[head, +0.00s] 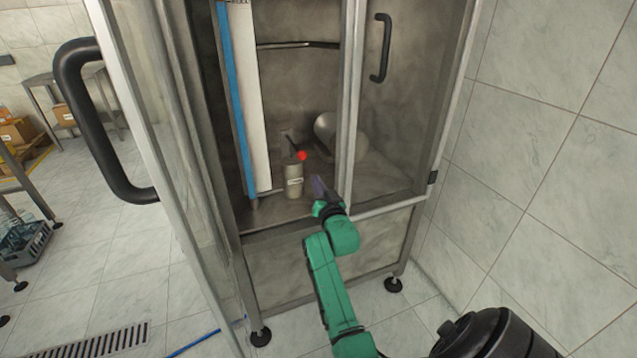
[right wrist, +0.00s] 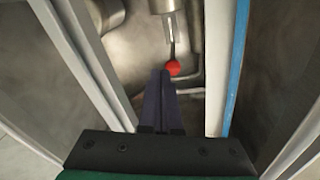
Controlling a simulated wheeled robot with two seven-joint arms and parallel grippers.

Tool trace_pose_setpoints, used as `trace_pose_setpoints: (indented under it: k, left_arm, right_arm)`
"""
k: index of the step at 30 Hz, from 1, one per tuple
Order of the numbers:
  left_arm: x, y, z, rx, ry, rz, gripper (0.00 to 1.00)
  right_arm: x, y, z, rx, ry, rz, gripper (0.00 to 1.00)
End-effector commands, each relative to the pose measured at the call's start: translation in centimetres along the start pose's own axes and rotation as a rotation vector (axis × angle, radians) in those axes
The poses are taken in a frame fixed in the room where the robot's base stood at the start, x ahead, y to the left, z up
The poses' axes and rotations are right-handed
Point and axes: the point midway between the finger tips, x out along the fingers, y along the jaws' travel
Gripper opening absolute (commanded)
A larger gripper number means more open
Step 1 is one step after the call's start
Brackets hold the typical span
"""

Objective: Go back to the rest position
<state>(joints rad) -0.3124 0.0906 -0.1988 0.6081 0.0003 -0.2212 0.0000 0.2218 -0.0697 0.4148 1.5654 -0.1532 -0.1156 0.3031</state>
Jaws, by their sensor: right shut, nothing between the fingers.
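My right arm is green and reaches into the open metal cabinet. My right gripper (head: 318,186) is inside the cabinet opening, low down, with its dark fingers pointing up and left. In the right wrist view my right gripper (right wrist: 161,75) has its fingers together with nothing between them. A red ball-shaped knob (head: 302,155) sits just beyond the fingertips. The knob also shows in the right wrist view (right wrist: 173,68), at the end of a thin dark lever; I cannot tell whether the fingers touch it. My left gripper is not in view.
The cabinet frame post (head: 349,110) stands close to the right of my gripper. A pale cylinder (head: 293,182) with a label stands below the knob. A blue-edged white panel (head: 243,100) is at left. An open glass door with a black handle (head: 90,130) swings out left. A tiled wall (head: 545,140) is right.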

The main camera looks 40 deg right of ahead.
Motion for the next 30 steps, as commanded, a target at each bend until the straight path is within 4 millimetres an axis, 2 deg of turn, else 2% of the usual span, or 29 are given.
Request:
trace_pose_setpoints:
  k: [4, 11, 21, 23, 26, 29, 30]
  left_arm:
    - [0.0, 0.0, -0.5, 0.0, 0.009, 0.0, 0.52]
    - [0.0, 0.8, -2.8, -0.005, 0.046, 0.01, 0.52]
    - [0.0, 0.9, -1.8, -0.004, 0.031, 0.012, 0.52]
    - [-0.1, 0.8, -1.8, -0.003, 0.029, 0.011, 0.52]
    - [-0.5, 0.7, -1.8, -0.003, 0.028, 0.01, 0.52]
    - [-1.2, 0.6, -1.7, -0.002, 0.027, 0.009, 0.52]
    - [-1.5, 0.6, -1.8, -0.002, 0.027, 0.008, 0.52]
  right_arm:
    - [0.0, 0.0, 0.0, 0.0, 0.001, -0.001, 0.0]
    - [0.0, 0.0, -0.1, 0.0, 0.002, -0.001, 0.0]
    - [0.0, 0.0, 0.0, 0.0, 0.0, -0.001, 0.0]
    - [-0.1, -0.1, 0.7, -0.006, -0.017, -0.003, 0.0]
    - [-0.7, -0.6, 5.0, -0.042, -0.114, -0.021, 0.0]
    - [-3.1, -1.0, 12.8, -0.115, -0.294, -0.055, 0.0]
    - [-4.7, -1.0, 16.3, -0.151, -0.377, -0.07, 0.0]
